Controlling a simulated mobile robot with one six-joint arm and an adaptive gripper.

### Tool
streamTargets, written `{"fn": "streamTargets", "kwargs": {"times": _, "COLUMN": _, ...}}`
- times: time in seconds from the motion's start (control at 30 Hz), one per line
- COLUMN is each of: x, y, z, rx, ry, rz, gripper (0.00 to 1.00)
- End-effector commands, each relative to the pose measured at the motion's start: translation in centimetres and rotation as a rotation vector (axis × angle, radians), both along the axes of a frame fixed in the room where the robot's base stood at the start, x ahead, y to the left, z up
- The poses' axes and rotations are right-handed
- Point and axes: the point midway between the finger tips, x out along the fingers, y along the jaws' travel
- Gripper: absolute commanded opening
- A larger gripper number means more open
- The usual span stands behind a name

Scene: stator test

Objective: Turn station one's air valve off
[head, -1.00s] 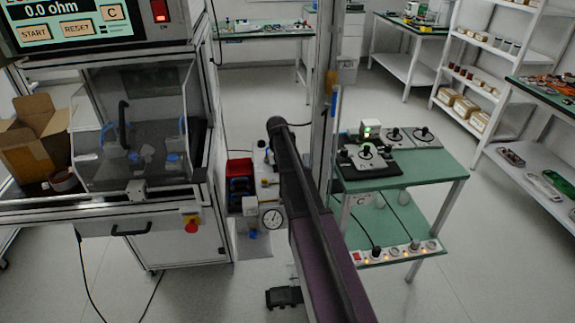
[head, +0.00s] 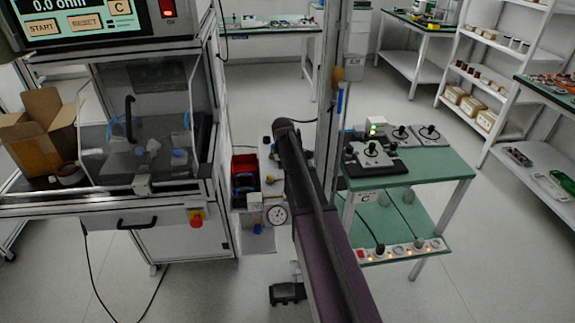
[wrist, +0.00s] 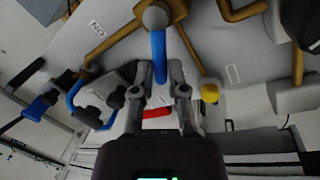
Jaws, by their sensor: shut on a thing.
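In the wrist view a blue lever handle (wrist: 158,56) hangs from a round grey valve hub (wrist: 155,17) on brass pipework. My gripper (wrist: 159,92) has its two grey fingers on either side of the lever's lower end and is shut on it. A small tilted label (wrist: 97,28) beside the pipes seems to read ON. I cannot read a station number on the panel. In the head view my own arm hides the gripper and the lever.
In the head view a pressure gauge (head: 277,214) and red bin (head: 244,177) are left of my arm; a green-topped table (head: 440,168) is right.

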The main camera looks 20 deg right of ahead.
Motion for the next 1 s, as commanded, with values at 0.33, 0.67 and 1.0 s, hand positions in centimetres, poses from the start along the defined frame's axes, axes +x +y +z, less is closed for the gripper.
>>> {"fn": "streamTargets", "kwargs": {"times": 0.33, "x": -0.19, "y": 0.03, "z": -0.06, "rx": 0.001, "ry": 0.005, "rz": -0.002, "gripper": 0.33}}
{"fn": "streamTargets", "kwargs": {"times": 0.67, "x": -0.07, "y": 0.02, "z": -0.02, "rx": 0.0, "ry": 0.001, "rz": -0.001, "gripper": 0.52}}
{"fn": "streamTargets", "kwargs": {"times": 1.0, "x": 0.11, "y": -0.07, "z": -0.02, "rx": 0.0, "ry": 0.001, "rz": -0.031, "gripper": 0.52}}
